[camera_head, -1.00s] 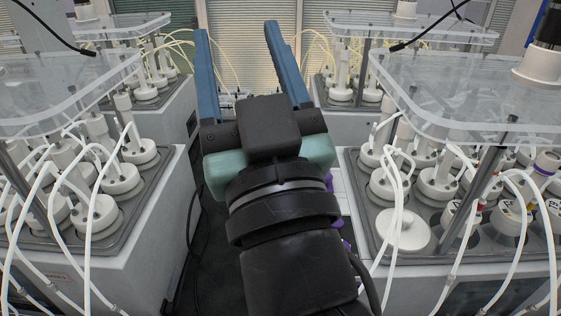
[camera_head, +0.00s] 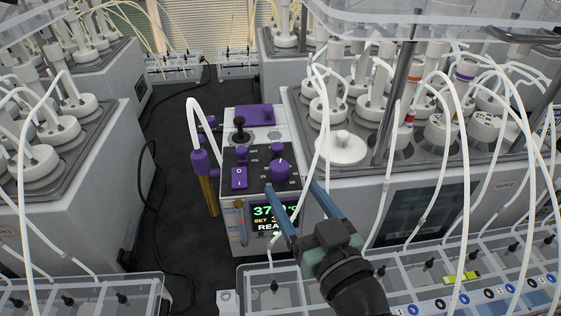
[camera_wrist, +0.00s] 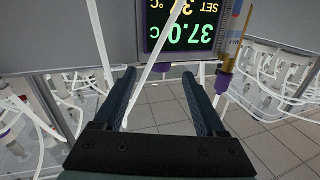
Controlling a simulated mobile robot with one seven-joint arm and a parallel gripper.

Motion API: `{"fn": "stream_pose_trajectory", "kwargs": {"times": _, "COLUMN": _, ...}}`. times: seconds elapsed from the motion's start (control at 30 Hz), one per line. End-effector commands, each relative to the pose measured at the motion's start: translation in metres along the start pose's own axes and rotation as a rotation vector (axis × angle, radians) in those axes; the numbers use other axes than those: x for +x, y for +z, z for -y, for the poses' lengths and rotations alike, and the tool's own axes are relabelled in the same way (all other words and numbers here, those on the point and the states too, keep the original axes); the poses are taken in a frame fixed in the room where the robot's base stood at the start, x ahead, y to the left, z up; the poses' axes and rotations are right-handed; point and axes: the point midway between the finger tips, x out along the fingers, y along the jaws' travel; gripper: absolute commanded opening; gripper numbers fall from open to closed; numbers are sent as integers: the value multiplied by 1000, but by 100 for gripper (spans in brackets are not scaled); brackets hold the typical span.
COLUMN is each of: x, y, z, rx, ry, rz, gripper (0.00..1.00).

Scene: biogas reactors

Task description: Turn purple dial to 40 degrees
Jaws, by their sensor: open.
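The purple dial (camera_head: 279,168) sits on the dark sloped top panel of a white control unit (camera_head: 288,120), with small scale numbers around it. Below it a display (camera_head: 262,212) reads about 37 °C with a SET line, partly hidden by my left finger. In the wrist view the display (camera_wrist: 185,25) appears upside down and reads 37.0. My gripper (camera_head: 290,187) is open and empty, its blue fingers reaching up in front of the unit, tips just below the dial. In the wrist view, the open fingers (camera_wrist: 158,73) point at the display; the dial is not visible there.
A purple rocker switch (camera_head: 239,178) is left of the dial, with a black knob (camera_head: 239,122) behind. A purple-capped tube (camera_head: 204,165) stands left. A white hose passes close right of the dial.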

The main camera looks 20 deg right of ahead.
Motion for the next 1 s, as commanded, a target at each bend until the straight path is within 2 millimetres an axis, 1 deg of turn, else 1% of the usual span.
{"fn": "stream_pose_trajectory", "kwargs": {"times": 0.03, "x": 12, "y": -4, "z": 1, "rx": 0, "ry": -3, "rz": 0, "gripper": 73}}
{"fn": "stream_pose_trajectory", "kwargs": {"times": 0.1, "x": 26, "y": -4, "z": 1, "rx": 0, "ry": -2, "rz": -1, "gripper": 73}}
{"fn": "stream_pose_trajectory", "kwargs": {"times": 0.2, "x": 42, "y": -3, "z": 1, "rx": -1, "ry": -2, "rz": -1, "gripper": 73}}
{"fn": "stream_pose_trajectory", "kwargs": {"times": 0.3, "x": 53, "y": -2, "z": 1, "rx": -1, "ry": -1, "rz": -1, "gripper": 73}}
{"fn": "stream_pose_trajectory", "kwargs": {"times": 0.5, "x": 63, "y": 0, "z": 0, "rx": -2, "ry": 0, "rz": 0, "gripper": 73}}
{"fn": "stream_pose_trajectory", "kwargs": {"times": 0.77, "x": 64, "y": 0, "z": 0, "rx": -2, "ry": 0, "rz": 0, "gripper": 73}}
{"fn": "stream_pose_trajectory", "kwargs": {"times": 0.9, "x": 64, "y": 0, "z": 0, "rx": -1, "ry": 0, "rz": 0, "gripper": 48}}
{"fn": "stream_pose_trajectory", "kwargs": {"times": 0.97, "x": 64, "y": 0, "z": 0, "rx": -1, "ry": 0, "rz": 0, "gripper": 37}}
{"fn": "stream_pose_trajectory", "kwargs": {"times": 1.0, "x": 64, "y": 0, "z": 0, "rx": -1, "ry": 0, "rz": 0, "gripper": 30}}
